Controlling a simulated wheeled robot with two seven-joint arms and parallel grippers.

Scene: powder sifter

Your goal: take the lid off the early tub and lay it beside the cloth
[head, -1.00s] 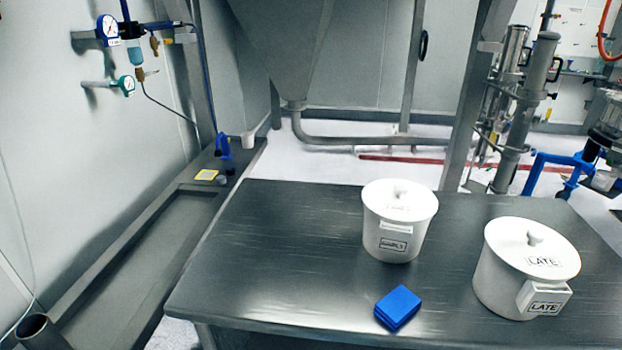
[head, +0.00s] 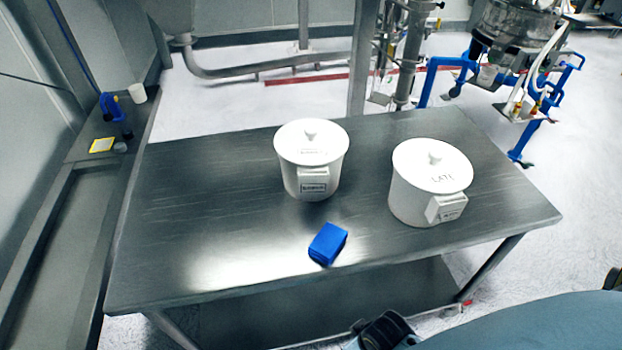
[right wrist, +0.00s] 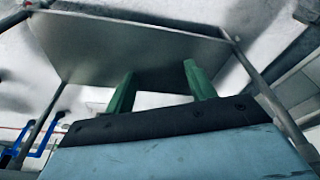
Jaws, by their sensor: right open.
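Two white lidded tubs stand on the metal table. The right one, the late tub (head: 412,201), reads LATE on its lid (head: 432,165). The left one is the early tub (head: 295,180), by elimination, as its label is too blurred to read; its round knobbed lid (head: 311,142) sits on top. The folded blue cloth (head: 328,243) lies in front of the tubs. My right gripper (right wrist: 160,88) is open and empty in the right wrist view, its two green fingers apart, with the table's underside beyond. My left gripper is not in view.
The table (head: 200,220) is bare left of the tubs and cloth. A grey ledge (head: 60,215) on the left holds a white cup (head: 137,93) and blue fitting. Blue-framed equipment (head: 500,60) stands behind right. Part of my arm shows low right, near the table's front edge.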

